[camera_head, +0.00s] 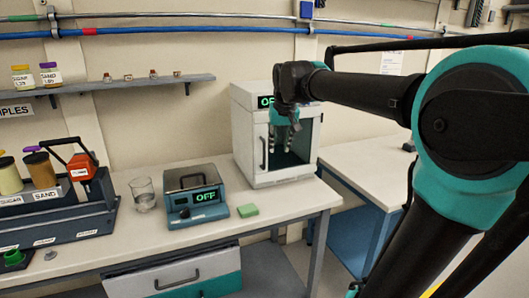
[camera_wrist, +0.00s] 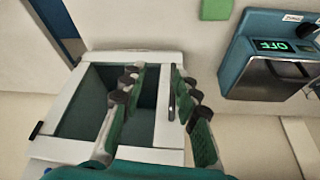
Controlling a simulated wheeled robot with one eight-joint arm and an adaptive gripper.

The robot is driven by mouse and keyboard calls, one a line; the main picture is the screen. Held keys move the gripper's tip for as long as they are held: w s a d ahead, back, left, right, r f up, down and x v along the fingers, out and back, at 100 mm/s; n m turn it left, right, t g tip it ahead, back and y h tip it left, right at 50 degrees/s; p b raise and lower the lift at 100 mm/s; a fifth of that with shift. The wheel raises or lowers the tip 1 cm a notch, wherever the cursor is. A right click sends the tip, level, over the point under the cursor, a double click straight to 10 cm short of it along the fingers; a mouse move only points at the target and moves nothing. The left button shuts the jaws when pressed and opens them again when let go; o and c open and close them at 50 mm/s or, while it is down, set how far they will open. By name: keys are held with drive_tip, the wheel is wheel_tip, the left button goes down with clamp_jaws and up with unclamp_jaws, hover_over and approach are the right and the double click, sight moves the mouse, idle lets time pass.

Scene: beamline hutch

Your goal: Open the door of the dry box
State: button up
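The dry box (camera_head: 240,128) is a white cabinet at the back right of the bench, with a green "OFF" display on top. Its door (camera_head: 261,131) has a white frame, a dark window and a dark upright handle (camera_head: 263,154) on the left side; it looks closed. My gripper (camera_head: 282,143) is in front of the window, right of the handle. In the wrist view, my gripper (camera_wrist: 153,84) is open, fingers apart. The handle (camera_wrist: 172,106) shows between them, close to the right-hand finger; I cannot tell whether they touch. The dry box (camera_wrist: 55,112) fills the left.
A blue heater (camera_head: 195,196) with an "OFF" display stands left of the dry box, with a green block (camera_head: 248,210) beside it and a glass beaker (camera_head: 143,193) further left. A rack of jars (camera_head: 50,200) is at far left.

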approach(264, 148)
drive_tip(key=x, duration=1.1)
drive_tip(key=shift+w+f, duration=0.1)
drive_tip(key=shift+f, duration=0.1)
clamp_jaws()
idle(0.4)
